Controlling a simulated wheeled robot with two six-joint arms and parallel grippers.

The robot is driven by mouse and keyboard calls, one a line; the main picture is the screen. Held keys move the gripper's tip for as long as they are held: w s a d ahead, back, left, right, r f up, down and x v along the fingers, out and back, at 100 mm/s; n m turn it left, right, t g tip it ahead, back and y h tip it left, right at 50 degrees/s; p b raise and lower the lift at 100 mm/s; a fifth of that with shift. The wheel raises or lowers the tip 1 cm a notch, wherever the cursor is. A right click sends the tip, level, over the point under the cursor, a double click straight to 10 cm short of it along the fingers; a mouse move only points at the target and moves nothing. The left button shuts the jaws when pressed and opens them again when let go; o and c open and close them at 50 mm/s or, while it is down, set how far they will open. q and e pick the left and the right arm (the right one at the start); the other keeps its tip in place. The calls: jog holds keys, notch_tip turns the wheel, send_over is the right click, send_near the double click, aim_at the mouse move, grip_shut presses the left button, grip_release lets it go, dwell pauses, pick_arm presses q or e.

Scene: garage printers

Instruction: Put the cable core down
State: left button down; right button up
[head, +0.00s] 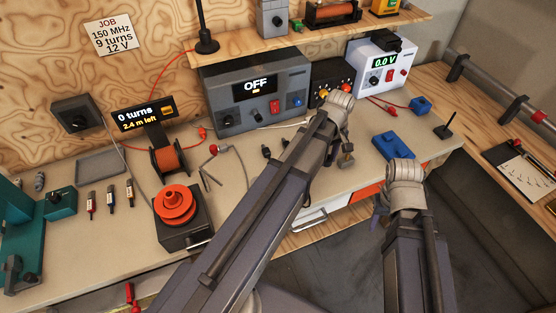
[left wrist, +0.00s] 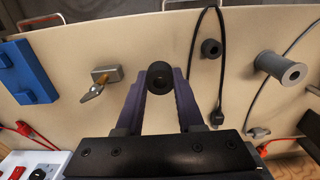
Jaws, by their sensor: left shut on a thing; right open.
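My left gripper (left wrist: 158,88) is shut on a dark round core (left wrist: 158,77) with a hole, held between its fingertips over the beige bench top (left wrist: 130,45). I cannot tell whether the core touches the bench. In the head view, my left gripper (head: 329,155) is mostly hidden behind its own wrist, and the held core cannot be made out. A second dark ring (left wrist: 211,48) lies on the bench beside a black cable (left wrist: 193,40). My right gripper (head: 380,208) is open, in front of the bench's front edge, and partly hidden by its arm.
A grey block with a clip (left wrist: 105,76) and a blue block (left wrist: 25,72) sit on one side of the left gripper, a grey spool (left wrist: 280,68) on the other. Instruments, including a grey box reading OFF (head: 255,92), line the back.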

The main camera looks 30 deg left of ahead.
aim_at(323, 181)
pick_arm(q)
jog(key=shift+f+b, duration=5)
jog(key=shift+f, duration=0.05)
jog(key=shift+f, duration=0.15)
jog(key=c, duration=0.5)
grip_release()
notch_tip(323, 181, up, 12)
jog(key=p, duration=1.2)
jog(key=shift+r, duration=0.25)
